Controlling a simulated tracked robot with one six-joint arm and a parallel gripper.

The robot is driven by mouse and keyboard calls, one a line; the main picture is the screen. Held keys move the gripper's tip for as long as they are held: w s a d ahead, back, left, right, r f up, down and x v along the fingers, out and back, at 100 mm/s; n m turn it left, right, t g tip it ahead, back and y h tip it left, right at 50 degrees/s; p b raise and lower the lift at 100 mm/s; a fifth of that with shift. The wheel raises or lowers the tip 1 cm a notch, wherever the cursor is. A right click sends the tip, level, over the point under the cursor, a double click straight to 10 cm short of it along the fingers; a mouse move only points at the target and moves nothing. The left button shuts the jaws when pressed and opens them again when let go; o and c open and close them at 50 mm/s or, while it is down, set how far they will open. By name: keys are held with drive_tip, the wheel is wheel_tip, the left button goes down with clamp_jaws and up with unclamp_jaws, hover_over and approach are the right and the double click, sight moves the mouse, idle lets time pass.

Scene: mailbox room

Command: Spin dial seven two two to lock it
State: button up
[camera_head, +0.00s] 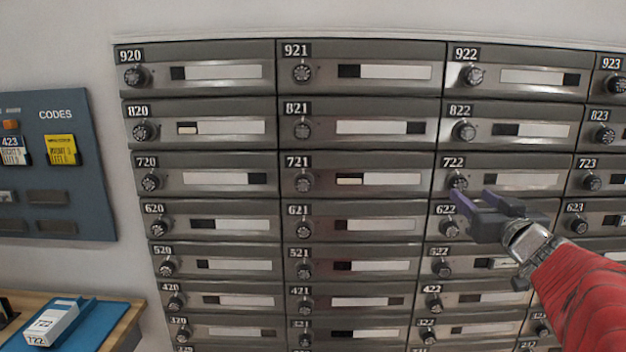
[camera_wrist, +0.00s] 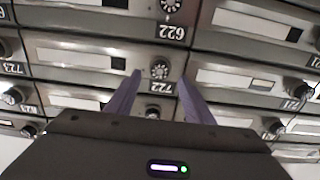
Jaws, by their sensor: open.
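The dial of box 722 (camera_head: 458,182) is a round black knob with pale markings, below the 722 label on a grey metal mailbox door. My gripper (camera_head: 471,194) reaches in from the lower right, its purple fingers apart close to this dial. In the upside-down wrist view, the 722 dial (camera_wrist: 160,69) appears between the fingertips of my open gripper (camera_wrist: 159,76). I cannot tell whether either finger touches it. The 722 door has a pale strip (camera_head: 530,181) with a dark square at its left end.
Neighbouring dials are close by: 622 (camera_head: 447,228) below, 822 (camera_head: 464,131) above, 723 (camera_head: 592,183) right and 721 (camera_head: 303,182) left. A blue CODES board (camera_head: 66,215) hangs at left. Below it, a wooden table (camera_head: 128,318) holds a device marked 722 (camera_head: 52,323).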

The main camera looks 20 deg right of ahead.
sight(461, 187)
drive_tip(key=shift+x, duration=2.65)
drive_tip(key=shift+c, duration=0.2)
drive_tip(key=c, duration=1)
drive_tip(key=shift+n, duration=2.4)
drive_tip(key=o, duration=1)
drive_tip(key=shift+o, duration=0.2)
drive_tip(key=shift+s, duration=0.15)
